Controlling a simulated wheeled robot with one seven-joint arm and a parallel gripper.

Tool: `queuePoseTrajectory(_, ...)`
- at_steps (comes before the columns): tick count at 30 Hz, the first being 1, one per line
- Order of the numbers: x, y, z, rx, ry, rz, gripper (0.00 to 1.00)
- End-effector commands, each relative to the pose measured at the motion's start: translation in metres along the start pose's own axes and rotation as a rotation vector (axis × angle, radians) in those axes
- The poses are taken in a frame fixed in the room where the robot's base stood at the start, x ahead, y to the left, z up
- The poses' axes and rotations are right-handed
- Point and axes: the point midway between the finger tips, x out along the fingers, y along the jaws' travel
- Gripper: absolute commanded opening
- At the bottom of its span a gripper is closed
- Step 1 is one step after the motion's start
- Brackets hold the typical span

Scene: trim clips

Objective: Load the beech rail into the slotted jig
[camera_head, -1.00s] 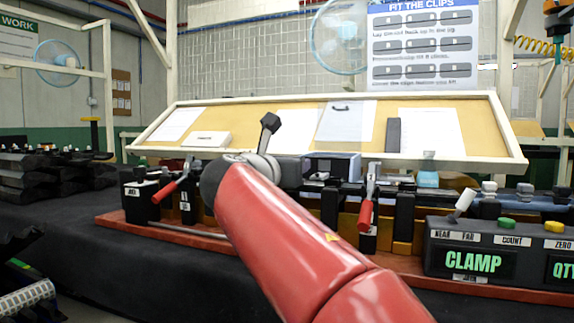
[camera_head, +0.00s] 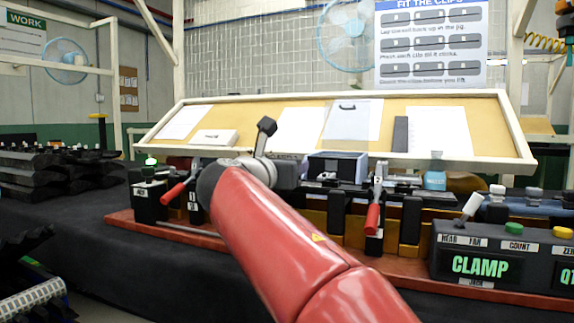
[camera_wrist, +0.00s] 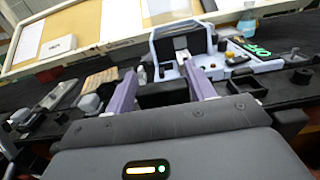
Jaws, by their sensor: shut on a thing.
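My gripper (camera_wrist: 161,78) shows in the wrist view with two grey-purple fingers standing apart. A dark block (camera_wrist: 163,95) sits between them, and the fingers close on its sides. Its far parts are hard to make out. In the head view my red arm hides the gripper. A brown, wood-grained piece (camera_wrist: 97,80) lies left of the fingers in the wrist view, apart from them; I cannot tell whether it is the beech rail. The jig, with black posts and ochre blocks (camera_head: 411,218), stands on a red base (camera_head: 120,218). Its middle is hidden behind my arm.
Red-handled levers (camera_head: 373,218) stand on the jig. A control box (camera_head: 480,265) reading CLAMP is at the right. A tilted board with papers (camera_head: 350,150) stands behind. Black parts (camera_head: 50,170) are stacked at far left.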

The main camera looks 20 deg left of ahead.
Motion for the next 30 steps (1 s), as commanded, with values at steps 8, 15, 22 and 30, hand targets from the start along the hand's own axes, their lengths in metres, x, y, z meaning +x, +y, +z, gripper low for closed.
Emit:
queuePoseTrajectory(8, -0.001, 0.003, 0.000, 0.002, 0.000, 0.004, 0.74)
queuePoseTrajectory(15, 0.000, 0.003, -0.001, 0.001, 0.000, 0.003, 0.80)
queuePoseTrajectory(22, -0.016, 0.004, -0.002, 0.002, 0.001, 0.006, 0.80)
queuePoseTrajectory(30, -0.061, 0.004, -0.002, 0.001, 0.001, 0.006, 0.80)
